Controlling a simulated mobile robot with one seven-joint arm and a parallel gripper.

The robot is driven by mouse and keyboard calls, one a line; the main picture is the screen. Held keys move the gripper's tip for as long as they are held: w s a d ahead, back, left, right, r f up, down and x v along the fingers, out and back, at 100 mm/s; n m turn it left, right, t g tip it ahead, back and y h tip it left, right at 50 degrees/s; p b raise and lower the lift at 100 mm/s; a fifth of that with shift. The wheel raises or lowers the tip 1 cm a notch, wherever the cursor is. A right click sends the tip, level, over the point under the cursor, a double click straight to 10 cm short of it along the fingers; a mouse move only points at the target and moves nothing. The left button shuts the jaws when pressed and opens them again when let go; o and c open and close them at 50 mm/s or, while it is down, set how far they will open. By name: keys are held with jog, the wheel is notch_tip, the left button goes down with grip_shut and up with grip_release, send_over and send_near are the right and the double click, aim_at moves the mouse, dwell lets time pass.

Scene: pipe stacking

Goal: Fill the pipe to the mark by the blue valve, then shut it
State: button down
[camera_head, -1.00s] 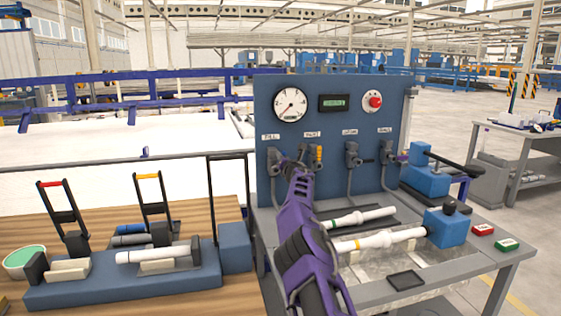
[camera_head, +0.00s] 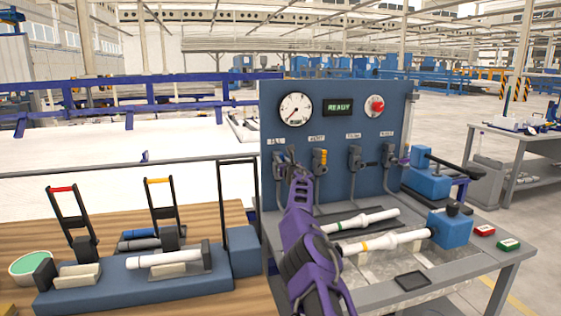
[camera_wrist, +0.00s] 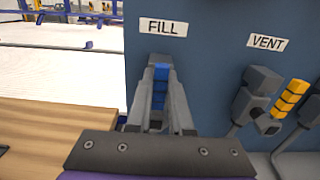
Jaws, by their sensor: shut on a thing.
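The blue valve handle (camera_wrist: 159,88) sits under the FILL label (camera_wrist: 163,27) in the wrist view. My gripper (camera_wrist: 160,72) is shut on it, one finger on each side. In the head view my gripper (camera_head: 288,160) is at the leftmost valve of the blue panel (camera_head: 335,165), and my arm hides most of that valve. A white pipe with a yellow band (camera_head: 385,242) lies on the bench, its right end at a blue block (camera_head: 450,228). Another white pipe with a green band (camera_head: 362,220) lies behind it. I cannot make out a fill mark or a water level.
The yellow VENT valve handle (camera_wrist: 290,98) is close on the right. The panel carries a round gauge (camera_head: 295,110), a display reading READY (camera_head: 339,107) and a red button (camera_head: 375,106). A blue rack (camera_head: 130,285) stands on the wooden table at left.

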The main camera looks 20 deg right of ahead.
jog(key=shift+a, duration=0.1)
jog(key=c, duration=0.8)
grip_release()
jog(key=shift+s+r, duration=0.2)
jog(key=shift+s, duration=0.35)
jog(key=s+b, duration=0.1)
jog(key=s, duration=1.5)
jog(key=shift+s+f, duration=0.2)
